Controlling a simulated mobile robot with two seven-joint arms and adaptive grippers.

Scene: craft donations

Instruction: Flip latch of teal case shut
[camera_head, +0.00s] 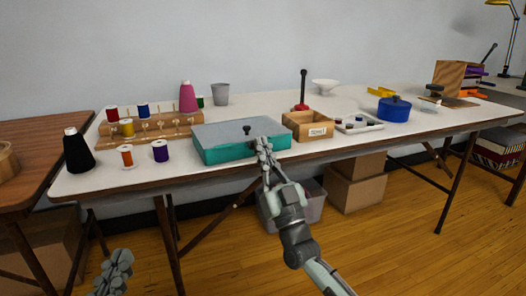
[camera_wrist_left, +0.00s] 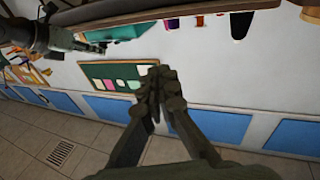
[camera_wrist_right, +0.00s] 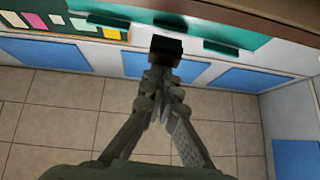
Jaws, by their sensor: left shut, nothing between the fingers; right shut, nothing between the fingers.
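The teal case (camera_head: 222,153) lies on the white table with its grey lid down and a black knob (camera_head: 248,130) on top. My right gripper (camera_head: 264,147) is shut and empty at the case's front face, hiding part of it. In the right wrist view the teal case (camera_wrist_right: 262,42) spans the top. A black block-like part, perhaps the latch (camera_wrist_right: 166,46), sits just past my right fingertips (camera_wrist_right: 160,80); I cannot tell whether they touch or how the latch is turned. My left gripper (camera_head: 117,266) is shut and empty, low in front of the table; it also shows in the left wrist view (camera_wrist_left: 158,85).
A spool rack (camera_head: 150,132) and loose spools stand left of the case. A wooden box (camera_head: 308,126) is close on its right, with a small tray (camera_head: 358,125) and blue pot (camera_head: 394,109) beyond. The table's front edge runs just below the case.

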